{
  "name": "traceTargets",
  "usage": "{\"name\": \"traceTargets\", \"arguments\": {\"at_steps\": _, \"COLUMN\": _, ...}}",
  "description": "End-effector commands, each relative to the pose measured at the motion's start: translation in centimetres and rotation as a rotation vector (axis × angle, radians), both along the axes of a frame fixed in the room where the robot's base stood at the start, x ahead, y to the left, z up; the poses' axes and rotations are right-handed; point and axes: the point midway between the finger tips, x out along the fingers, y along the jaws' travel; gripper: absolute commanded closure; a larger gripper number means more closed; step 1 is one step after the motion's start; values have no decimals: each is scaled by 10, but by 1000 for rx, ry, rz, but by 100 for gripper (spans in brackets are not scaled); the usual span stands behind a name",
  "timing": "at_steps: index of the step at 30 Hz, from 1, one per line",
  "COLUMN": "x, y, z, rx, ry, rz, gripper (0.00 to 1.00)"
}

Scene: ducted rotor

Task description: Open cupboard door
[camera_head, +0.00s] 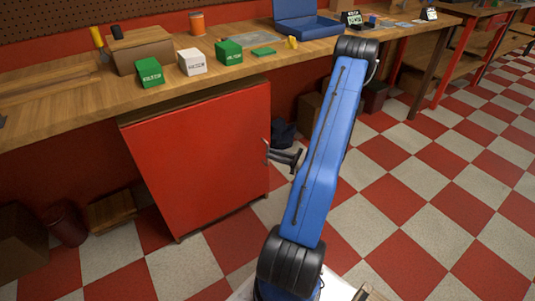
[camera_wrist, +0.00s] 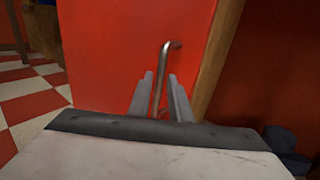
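My gripper (camera_head: 267,150) is at the door's right edge in the head view, partly hidden behind my blue arm. In the wrist view my gripper (camera_wrist: 161,78) has its two fingers apart, one on each side of the handle. The handle's lower part shows between the fingers; I cannot tell whether they touch it.
The wooden workbench (camera_head: 60,115) above carries a cardboard box (camera_head: 145,55), green and white boxes and a blue case (camera_head: 305,22). A dark object (camera_head: 284,133) lies on the floor right of the cupboard. The checkered floor (camera_head: 430,200) at right is clear.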

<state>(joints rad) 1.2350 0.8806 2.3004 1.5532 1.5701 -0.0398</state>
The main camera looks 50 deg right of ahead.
Motion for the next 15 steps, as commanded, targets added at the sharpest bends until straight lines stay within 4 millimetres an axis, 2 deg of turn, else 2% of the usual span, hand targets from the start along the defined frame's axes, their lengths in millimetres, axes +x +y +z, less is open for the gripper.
{"name": "traceTargets", "arguments": {"at_steps": 6, "x": 22, "y": 8, "z": 0, "rx": 0, "ry": 0, "rz": 2, "gripper": 82}}
{"name": "traceTargets", "arguments": {"at_steps": 15, "x": 30, "y": 11, "z": 0, "rx": 0, "ry": 0, "rz": -1, "gripper": 82}}
